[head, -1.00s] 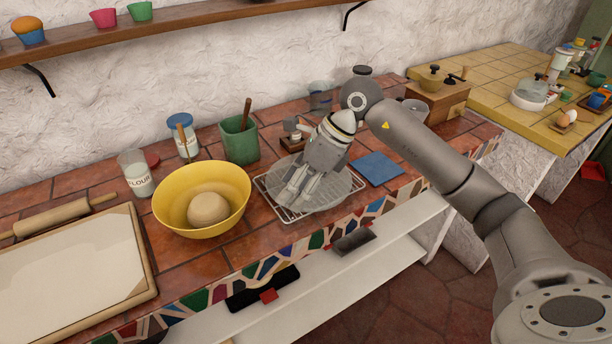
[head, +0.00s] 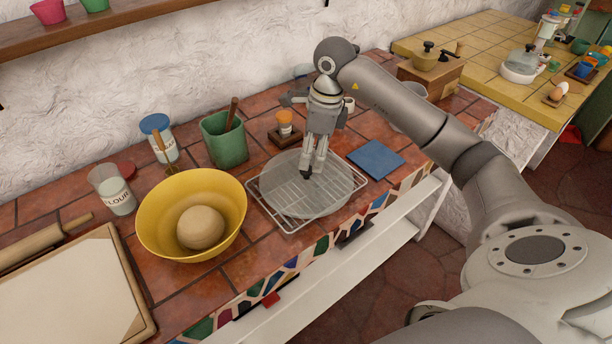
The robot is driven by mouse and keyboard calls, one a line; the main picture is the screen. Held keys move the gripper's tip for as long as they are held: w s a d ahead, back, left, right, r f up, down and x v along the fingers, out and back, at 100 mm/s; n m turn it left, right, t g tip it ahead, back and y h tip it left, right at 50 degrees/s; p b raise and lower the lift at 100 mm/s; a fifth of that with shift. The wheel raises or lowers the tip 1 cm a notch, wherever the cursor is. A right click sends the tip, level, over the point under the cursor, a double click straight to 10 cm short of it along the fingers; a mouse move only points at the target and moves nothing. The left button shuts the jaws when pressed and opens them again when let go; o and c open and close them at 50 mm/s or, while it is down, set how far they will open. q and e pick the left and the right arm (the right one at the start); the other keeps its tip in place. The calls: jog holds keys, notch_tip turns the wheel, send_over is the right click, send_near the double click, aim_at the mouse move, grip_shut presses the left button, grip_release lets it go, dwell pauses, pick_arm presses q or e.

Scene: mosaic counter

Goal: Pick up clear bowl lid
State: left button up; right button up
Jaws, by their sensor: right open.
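The clear bowl lid (head: 298,193) is a round, see-through disc lying on a wire cooling rack (head: 290,229) on the tiled counter. My right gripper (head: 306,174) points down over the lid, with its fingertips over the lid's middle to right part. The jaws are open and hold nothing. I cannot tell whether the fingertips touch the lid or its knob, since the fingers hide that spot. My left gripper is not in view.
A yellow bowl (head: 160,235) with a dough ball (head: 201,227) stands left of the rack. A blue square cloth (head: 375,159) lies to the right.

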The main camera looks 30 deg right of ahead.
aim_at(306, 175)
jog(key=shift+w+a+f, duration=0.1)
jog(key=shift+w+f, duration=0.2)
jog(key=shift+f, duration=0.4)
jog(key=f, duration=0.1)
jog(key=f+p, duration=0.2)
jog(key=f, duration=0.1)
jog(key=shift+w+a, duration=0.25)
jog(key=shift+a, duration=0.15)
jog(key=shift+w+f, duration=0.15)
jog(key=shift+f, duration=0.3)
grip_shut()
